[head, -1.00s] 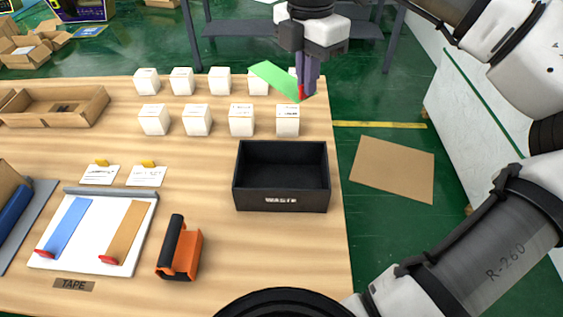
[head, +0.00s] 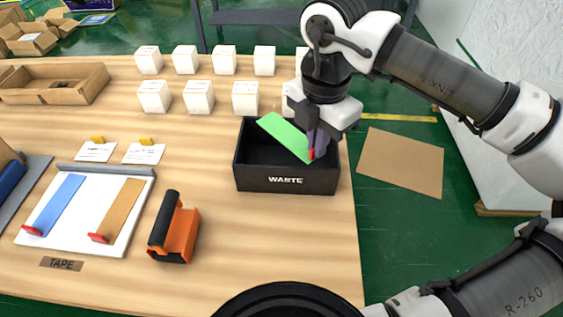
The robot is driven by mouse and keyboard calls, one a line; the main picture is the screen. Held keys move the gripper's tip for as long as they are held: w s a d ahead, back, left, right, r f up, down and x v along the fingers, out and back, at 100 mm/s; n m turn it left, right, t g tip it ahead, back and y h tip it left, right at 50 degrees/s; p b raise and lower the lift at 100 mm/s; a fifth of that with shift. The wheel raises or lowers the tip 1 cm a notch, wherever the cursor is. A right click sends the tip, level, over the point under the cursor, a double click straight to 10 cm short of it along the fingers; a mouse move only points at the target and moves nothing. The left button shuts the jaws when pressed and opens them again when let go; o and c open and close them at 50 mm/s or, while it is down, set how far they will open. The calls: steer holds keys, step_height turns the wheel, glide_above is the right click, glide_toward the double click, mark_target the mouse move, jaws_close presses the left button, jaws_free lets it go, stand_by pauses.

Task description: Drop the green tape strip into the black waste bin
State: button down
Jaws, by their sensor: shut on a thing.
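The green tape strip (head: 286,136) is a flat strip with a red end. My gripper (head: 316,148) is shut on it at the red end, and the strip sticks out to the upper left. The black waste bin (head: 286,181), an open box labelled WASTE, stands on the table's right part. My gripper and the strip are over the bin's opening in the head view. I cannot tell how far down they reach. My arm and gripper hide the bin's back right corner.
Several white boxes (head: 199,97) stand in two rows behind the bin. An orange and black tape dispenser (head: 178,232) is at its front left. A white board (head: 85,215) holds a blue strip (head: 57,202) and a tan strip (head: 121,208). Bare table lies in front of the bin.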

steer(key=shift+f, duration=0.3)
steer(key=c, duration=1.5)
jaws_free()
steer(key=shift+r, duration=0.1)
step_height(320, 180, up, 14)
steer(key=shift+f, duration=0.15)
